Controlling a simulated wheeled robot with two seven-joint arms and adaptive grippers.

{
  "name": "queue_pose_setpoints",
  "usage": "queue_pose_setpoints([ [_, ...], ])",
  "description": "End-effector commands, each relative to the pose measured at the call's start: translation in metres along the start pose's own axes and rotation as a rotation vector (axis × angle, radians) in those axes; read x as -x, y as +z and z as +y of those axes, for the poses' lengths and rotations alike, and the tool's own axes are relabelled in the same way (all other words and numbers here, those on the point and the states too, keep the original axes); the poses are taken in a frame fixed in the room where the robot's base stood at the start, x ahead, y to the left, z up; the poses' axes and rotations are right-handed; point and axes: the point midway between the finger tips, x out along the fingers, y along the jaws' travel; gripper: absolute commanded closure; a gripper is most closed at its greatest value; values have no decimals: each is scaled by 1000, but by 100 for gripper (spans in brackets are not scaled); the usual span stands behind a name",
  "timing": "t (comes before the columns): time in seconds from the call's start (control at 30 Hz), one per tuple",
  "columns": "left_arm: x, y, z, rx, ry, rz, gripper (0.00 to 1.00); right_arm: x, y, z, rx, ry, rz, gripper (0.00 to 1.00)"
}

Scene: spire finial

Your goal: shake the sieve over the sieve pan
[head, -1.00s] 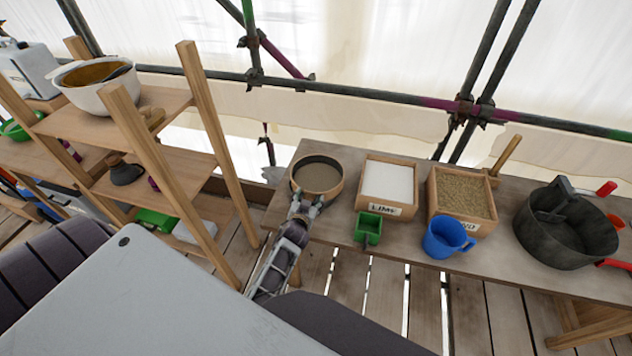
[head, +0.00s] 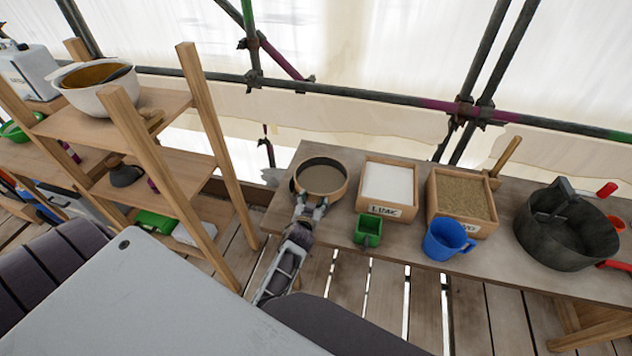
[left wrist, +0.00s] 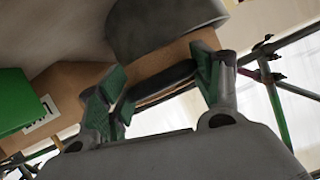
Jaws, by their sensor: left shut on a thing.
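The sieve (head: 321,178) is a round, wooden-rimmed hoop with a grey-brown inside, at the left end of the workbench in the head view. My left gripper (head: 310,206) is shut on its near side. In the left wrist view the gripper (left wrist: 160,86) has its green-padded fingers on either side of a dark bar at the wooden rim (left wrist: 175,58). A grey round wall (left wrist: 165,22) beside the rim there looks like the sieve pan. In the head view the pan is hidden, apparently beneath the sieve. My right gripper is out of view.
On the workbench (head: 400,238), right of the sieve, are a lime box (head: 388,184), a sand box (head: 461,195), a green scoop (head: 368,231), a blue jug (head: 447,240) and a dark pot (head: 570,240). A wooden shelf (head: 160,105) stands to the left.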

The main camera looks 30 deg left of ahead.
Motion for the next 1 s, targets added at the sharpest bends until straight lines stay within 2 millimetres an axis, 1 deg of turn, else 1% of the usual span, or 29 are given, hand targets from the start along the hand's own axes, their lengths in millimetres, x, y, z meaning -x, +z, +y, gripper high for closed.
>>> queue_pose_setpoints([
  [0.03, 0, 1, -5, 4, -3, -7, 66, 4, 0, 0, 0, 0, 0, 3],
  [0.4, -1, 8, -35, 0, -7, -8, 65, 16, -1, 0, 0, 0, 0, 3],
  [0.5, -2, 9, -40, -1, -6, -7, 65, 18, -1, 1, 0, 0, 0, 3],
  [0.87, -2, 10, -40, 1, -4, -6, 65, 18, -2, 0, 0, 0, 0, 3],
  [1.0, -2, 10, -36, 2, -3, -6, 65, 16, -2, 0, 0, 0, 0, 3],
])
